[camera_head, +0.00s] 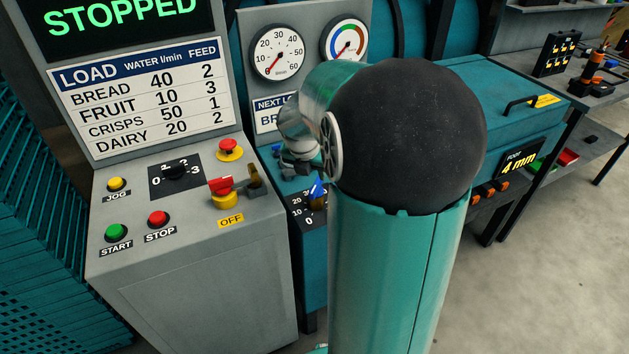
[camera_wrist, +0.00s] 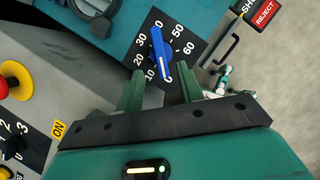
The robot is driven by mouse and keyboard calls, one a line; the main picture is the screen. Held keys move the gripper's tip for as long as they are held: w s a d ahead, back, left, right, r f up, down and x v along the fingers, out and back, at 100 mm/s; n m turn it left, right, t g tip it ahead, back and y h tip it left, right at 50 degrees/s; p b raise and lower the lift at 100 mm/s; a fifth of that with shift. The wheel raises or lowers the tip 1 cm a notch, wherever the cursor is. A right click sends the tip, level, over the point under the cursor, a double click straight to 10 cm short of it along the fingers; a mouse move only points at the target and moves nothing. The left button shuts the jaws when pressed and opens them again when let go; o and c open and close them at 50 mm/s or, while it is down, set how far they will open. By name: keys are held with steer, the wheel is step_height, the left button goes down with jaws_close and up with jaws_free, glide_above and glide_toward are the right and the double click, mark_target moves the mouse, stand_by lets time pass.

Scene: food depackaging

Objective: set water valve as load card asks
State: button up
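The blue water valve handle (camera_wrist: 158,50) sits on a black dial plate (camera_wrist: 188,62) marked 0 to 60. In the head view the handle (camera_head: 317,188) is partly hidden by my arm. My gripper (camera_wrist: 160,84) is open, one finger on each side of the handle's near end, with no clear contact. The load card (camera_head: 145,95) lists bread 40, fruit 10, crisps 50, dairy 20 for water. A sign (camera_head: 266,104) starts "NEXT L" and "BR", the rest hidden.
The water gauge (camera_head: 277,53) needle points near 0. A second gauge (camera_head: 345,41) stands beside it. The display (camera_head: 122,18) reads STOPPED. The grey console carries a feed dial (camera_head: 174,174), a red switch handle (camera_head: 222,186) at OFF, and several buttons close to the valve.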

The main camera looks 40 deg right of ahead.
mark_target(316, 184)
steer(key=x, duration=0.7)
steer(key=shift+r, duration=0.1)
steer(key=shift+c, duration=0.5)
jaws_close()
